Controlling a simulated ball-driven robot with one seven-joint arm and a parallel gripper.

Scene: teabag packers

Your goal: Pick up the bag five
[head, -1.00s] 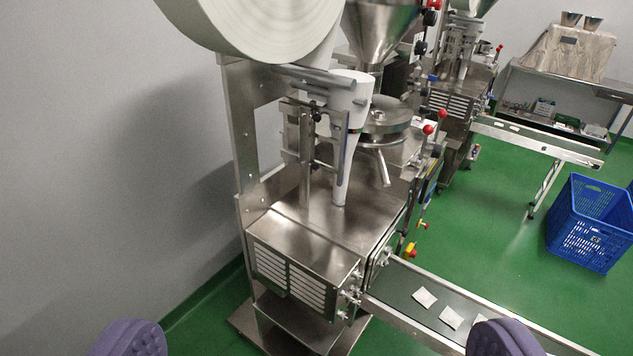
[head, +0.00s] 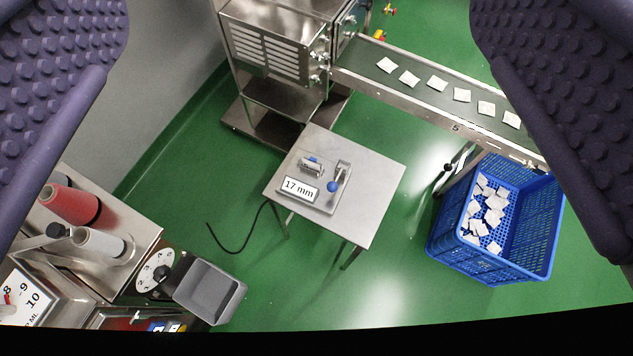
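Several small white bags lie in a spaced row on the conveyor belt (head: 423,88) at the upper right. They include a bag at the upper end (head: 386,65), one near the middle (head: 437,83) and one near the lower end (head: 487,107). No marking shows which is bag five. More white bags (head: 494,202) lie loose in a blue crate (head: 435,240) under the belt's end. My gripper (head: 305,120) is wide open and empty, its purple studded fingers at the left and right edges. It looks down from well above the bags. The right finger hides part of the belt's far end.
A steel packing machine (head: 270,45) stands at the belt's upper end. A small metal table (head: 375,200) carries a device labelled 17 mm (head: 300,188). Another machine with a dial (head: 155,270) stands at lower left.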

